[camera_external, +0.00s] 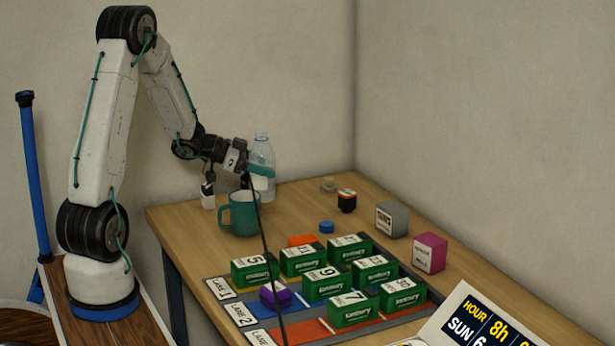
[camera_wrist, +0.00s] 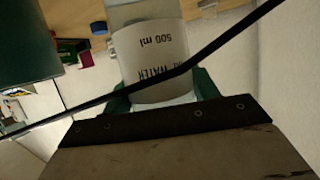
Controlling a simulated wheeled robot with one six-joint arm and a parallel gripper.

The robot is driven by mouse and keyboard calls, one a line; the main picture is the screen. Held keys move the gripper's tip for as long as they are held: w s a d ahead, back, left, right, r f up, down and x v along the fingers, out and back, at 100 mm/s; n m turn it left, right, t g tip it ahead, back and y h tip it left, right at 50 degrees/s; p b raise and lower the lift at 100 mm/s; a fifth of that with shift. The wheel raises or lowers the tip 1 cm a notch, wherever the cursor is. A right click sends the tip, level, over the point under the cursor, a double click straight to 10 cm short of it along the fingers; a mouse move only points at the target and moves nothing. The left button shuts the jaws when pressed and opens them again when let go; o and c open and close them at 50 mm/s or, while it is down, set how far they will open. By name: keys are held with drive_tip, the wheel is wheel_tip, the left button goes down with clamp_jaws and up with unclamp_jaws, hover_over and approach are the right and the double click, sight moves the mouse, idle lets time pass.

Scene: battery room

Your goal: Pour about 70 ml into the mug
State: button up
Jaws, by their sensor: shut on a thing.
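A clear plastic bottle (camera_external: 262,151) with a white label stands about upright behind and right of the teal mug (camera_external: 240,213). My gripper (camera_external: 261,171) is shut on the bottle around its label. The wrist view shows the bottle label (camera_wrist: 150,52), reading "500 ml" and water, between my green fingers (camera_wrist: 163,92). The mug's teal side (camera_wrist: 30,40) fills the upper left there. The mug stands upright on the table, its handle to the left. Its inside is hidden. I cannot tell whether the bottle's base touches the table.
A blue cap (camera_external: 327,227) lies right of the mug. A small white object (camera_external: 208,197) stands left of it. Several green boxes (camera_external: 325,283) and a purple block (camera_external: 276,297) fill the lane mat in front. Grey (camera_external: 392,219) and magenta (camera_external: 429,252) boxes stand right. A thin dark line crosses both views.

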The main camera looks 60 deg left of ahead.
drive_tip(key=shift+s+d+f+m+h, duration=0.15)
drive_tip(key=shift+s+f+m+h, duration=0.1)
drive_tip(key=shift+s, duration=0.2)
drive_tip(key=shift+s+d+f+m+h, duration=0.15)
drive_tip(key=shift+s+h, duration=0.1)
drive_tip(key=shift+s, duration=0.15)
drive_tip(key=shift+r, duration=0.15)
